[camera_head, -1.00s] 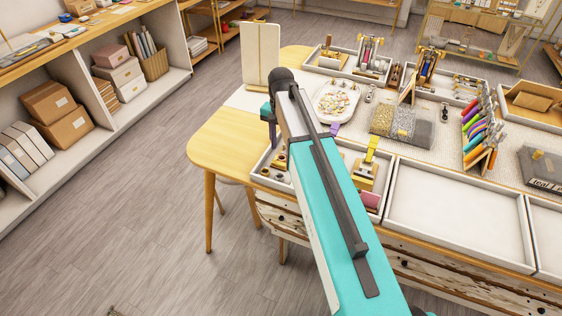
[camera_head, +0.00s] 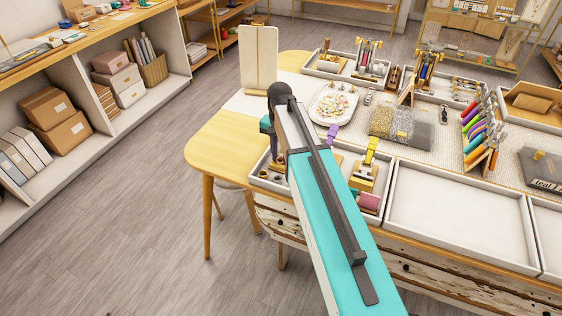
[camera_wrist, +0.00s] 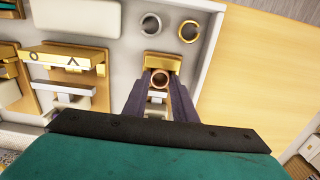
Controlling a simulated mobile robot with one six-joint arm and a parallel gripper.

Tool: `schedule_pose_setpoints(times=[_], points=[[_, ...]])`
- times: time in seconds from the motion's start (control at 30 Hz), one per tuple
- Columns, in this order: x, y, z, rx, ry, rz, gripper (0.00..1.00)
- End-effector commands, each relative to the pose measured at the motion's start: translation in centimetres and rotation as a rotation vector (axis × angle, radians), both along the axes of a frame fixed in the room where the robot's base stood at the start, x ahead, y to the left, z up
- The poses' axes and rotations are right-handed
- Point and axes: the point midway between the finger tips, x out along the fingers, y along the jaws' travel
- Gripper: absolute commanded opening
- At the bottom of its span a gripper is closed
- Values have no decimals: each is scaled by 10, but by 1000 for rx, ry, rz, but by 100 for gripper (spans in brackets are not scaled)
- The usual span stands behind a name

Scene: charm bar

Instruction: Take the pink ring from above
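The pink ring (camera_wrist: 160,79), a coppery rose band, shows in the wrist view, above a gold and grey stand (camera_wrist: 158,100). My gripper (camera_wrist: 159,86) has its two dark fingers apart, one on each side of the ring and stand. A gap seems to show between ring and fingertips, but contact is hard to judge. A silver ring (camera_wrist: 151,23) and a gold ring (camera_wrist: 189,31) lie beyond it in the same white tray (camera_wrist: 213,40). In the head view my arm hides the pink ring and most of the gripper.
In the wrist view, gold display stands (camera_wrist: 65,65) are close on the left. The tray's wall is close on the right, with bare wooden table (camera_wrist: 262,60) past it. In the head view an empty white tray (camera_head: 455,210) lies to the right.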

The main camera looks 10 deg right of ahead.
Motion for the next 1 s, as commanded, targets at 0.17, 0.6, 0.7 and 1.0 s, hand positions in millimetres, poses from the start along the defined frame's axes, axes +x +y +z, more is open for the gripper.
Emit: schedule_pose_setpoints(times=[0.17,0.6,0.7,1.0], points=[[0,0,0,0,0,1,8],[0,0,14,0,0,0,8],[0,0,18,0,0,0,8],[0,1,29,0,0,2,8]])
